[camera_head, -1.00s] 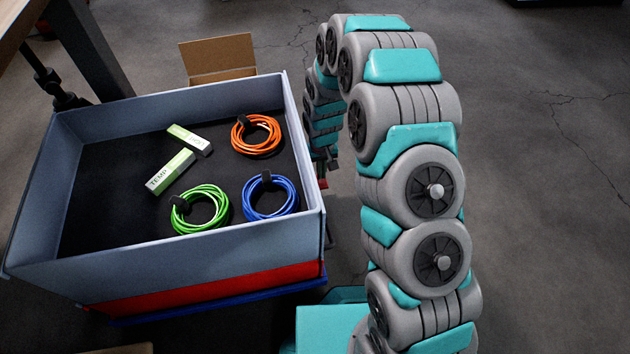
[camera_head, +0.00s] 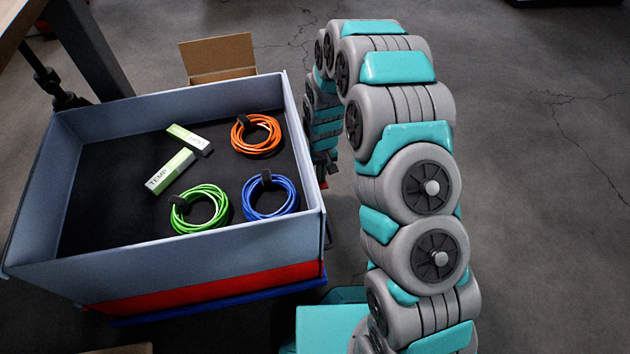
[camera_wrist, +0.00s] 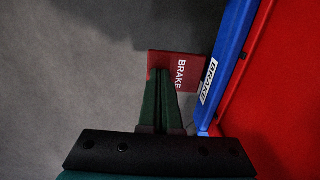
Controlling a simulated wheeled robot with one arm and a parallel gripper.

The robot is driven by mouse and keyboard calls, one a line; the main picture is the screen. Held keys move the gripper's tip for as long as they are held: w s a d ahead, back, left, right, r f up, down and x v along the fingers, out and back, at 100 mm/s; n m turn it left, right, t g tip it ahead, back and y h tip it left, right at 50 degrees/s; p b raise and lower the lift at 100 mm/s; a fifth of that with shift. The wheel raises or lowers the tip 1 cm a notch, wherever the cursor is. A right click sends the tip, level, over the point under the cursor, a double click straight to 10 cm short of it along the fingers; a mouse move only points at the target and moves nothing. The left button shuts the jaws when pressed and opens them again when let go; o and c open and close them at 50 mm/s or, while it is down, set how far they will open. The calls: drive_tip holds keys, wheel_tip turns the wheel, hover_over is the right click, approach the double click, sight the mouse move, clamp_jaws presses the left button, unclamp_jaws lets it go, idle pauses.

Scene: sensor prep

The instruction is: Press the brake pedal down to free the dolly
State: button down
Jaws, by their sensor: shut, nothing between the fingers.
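The brake pedal (camera_wrist: 187,66) is a flat red plate with the white word BRAKE, in the upper middle of the wrist view. My gripper (camera_wrist: 162,74) is shut and empty, its green fingers together. Its fingertips overlap the left part of the pedal in this view; I cannot tell whether they touch it. In the head view the blue dolly edge (camera_head: 215,301) shows under the crate, and the gripper tips are hidden low behind the crate's right side.
A grey crate (camera_head: 190,245) with a red lower part sits on the dolly. It holds green (camera_head: 207,222), blue (camera_head: 291,203) and orange (camera_head: 273,131) cable coils and two small boxes. An open cardboard box (camera_head: 218,56) stands behind. The floor at right is clear.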

drive_tip(key=shift+f, duration=0.7)
drive_tip(key=shift+r, duration=0.15)
drive_tip(key=shift+r+p, duration=0.85)
drive_tip(key=shift+r, duration=3.05)
